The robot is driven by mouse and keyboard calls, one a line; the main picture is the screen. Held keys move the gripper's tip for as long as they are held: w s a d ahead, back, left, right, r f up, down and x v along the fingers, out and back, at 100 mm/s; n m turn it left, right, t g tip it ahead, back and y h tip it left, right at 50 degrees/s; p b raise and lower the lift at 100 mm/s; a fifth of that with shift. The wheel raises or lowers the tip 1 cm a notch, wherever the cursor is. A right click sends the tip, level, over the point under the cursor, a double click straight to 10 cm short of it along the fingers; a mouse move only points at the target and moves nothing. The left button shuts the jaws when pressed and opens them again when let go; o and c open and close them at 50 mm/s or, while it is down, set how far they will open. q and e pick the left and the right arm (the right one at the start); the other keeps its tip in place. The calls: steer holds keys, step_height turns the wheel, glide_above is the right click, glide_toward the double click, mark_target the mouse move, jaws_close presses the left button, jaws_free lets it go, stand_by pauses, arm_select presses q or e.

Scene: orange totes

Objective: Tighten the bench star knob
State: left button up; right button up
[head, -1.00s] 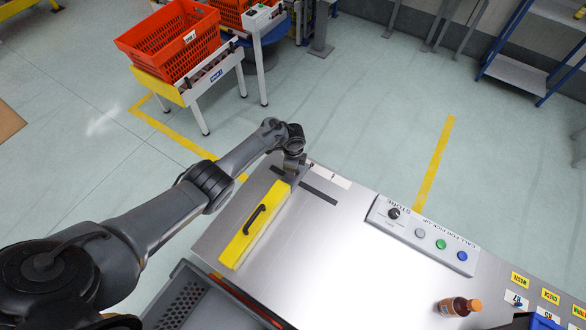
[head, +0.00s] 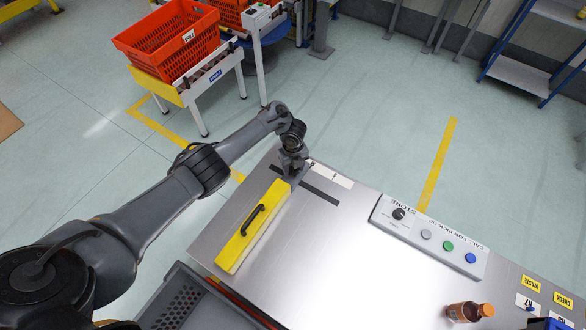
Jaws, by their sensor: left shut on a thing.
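My left gripper (head: 294,173) points down at the far end of the yellow bar (head: 252,228) on the steel bench (head: 345,245). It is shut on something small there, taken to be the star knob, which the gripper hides. The yellow bar has a black handle (head: 253,220) on top and lies slantwise along the bench's left side. A dark slot (head: 319,195) runs across the bench just right of the gripper. My right gripper is not in view.
A grey control box (head: 430,237) with a black dial and several buttons stands along the bench's far edge. A brown bottle (head: 463,312) lies near the front right. A grey crate (head: 190,305) is at the lower left. The bench's middle is clear.

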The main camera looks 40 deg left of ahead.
arm_select(q)
steer(key=shift+m+b, duration=0.5)
steer(key=shift+m, duration=0.6)
steer(key=shift+d, duration=0.1)
steer(key=o, duration=0.7)
steer(key=shift+o, duration=0.2)
steer(key=shift+w, duration=0.1)
steer(key=shift+r, duration=0.15)
step_height(320, 180, up, 11)
steer(key=p, duration=0.6)
steer(key=shift+f, duration=0.2)
steer(key=shift+d+f, duration=0.1)
